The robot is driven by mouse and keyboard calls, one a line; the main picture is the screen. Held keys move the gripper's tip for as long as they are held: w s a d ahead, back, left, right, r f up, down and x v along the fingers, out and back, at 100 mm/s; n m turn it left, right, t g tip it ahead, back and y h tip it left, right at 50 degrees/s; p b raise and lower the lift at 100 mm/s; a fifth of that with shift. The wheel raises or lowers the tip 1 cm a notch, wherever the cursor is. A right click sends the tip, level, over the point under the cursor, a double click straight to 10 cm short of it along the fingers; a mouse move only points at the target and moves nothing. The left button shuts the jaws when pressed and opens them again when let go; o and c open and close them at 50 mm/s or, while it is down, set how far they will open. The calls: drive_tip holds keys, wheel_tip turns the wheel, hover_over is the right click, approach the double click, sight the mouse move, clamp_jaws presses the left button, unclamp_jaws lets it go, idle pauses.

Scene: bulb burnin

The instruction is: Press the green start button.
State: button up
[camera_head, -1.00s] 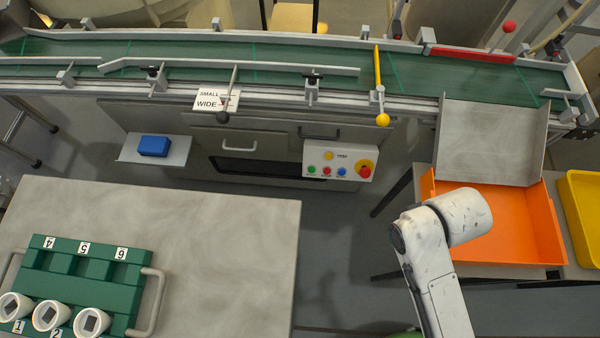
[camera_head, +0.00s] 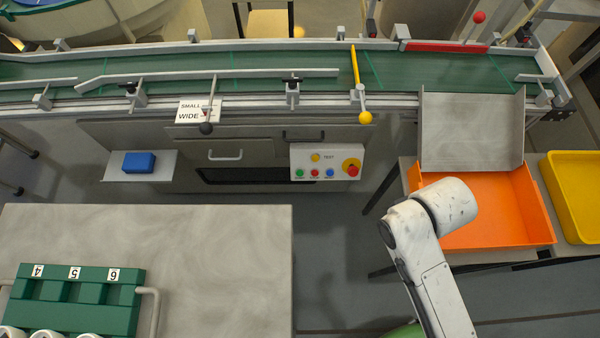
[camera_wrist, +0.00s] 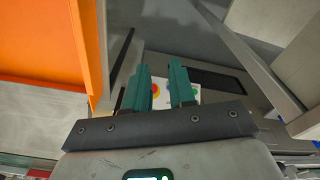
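The white control panel (camera_head: 340,160) is on the front of the machine below the conveyor. Its green button (camera_head: 299,173) is at the lower left, with a red button (camera_head: 315,173) and a blue button (camera_head: 329,172) beside it. A yellow button (camera_head: 315,157) is above them, and a large red knob on yellow (camera_head: 352,169) is at the right. In the wrist view my gripper (camera_wrist: 161,75) has two green fingers apart with nothing between them. The panel shows beyond the fingers, partly hidden, with a green patch (camera_wrist: 196,87) by the right finger. No contact is visible.
A grey table (camera_head: 220,250) with a green rack (camera_head: 75,312) stands at the lower left. An orange tray (camera_head: 500,215) and a yellow tray (camera_head: 580,190) are at the right. A shelf with a blue block (camera_head: 139,162) juts out left of the panel. Floor is clear before the panel.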

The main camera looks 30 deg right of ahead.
clamp_jaws()
idle(1.4)
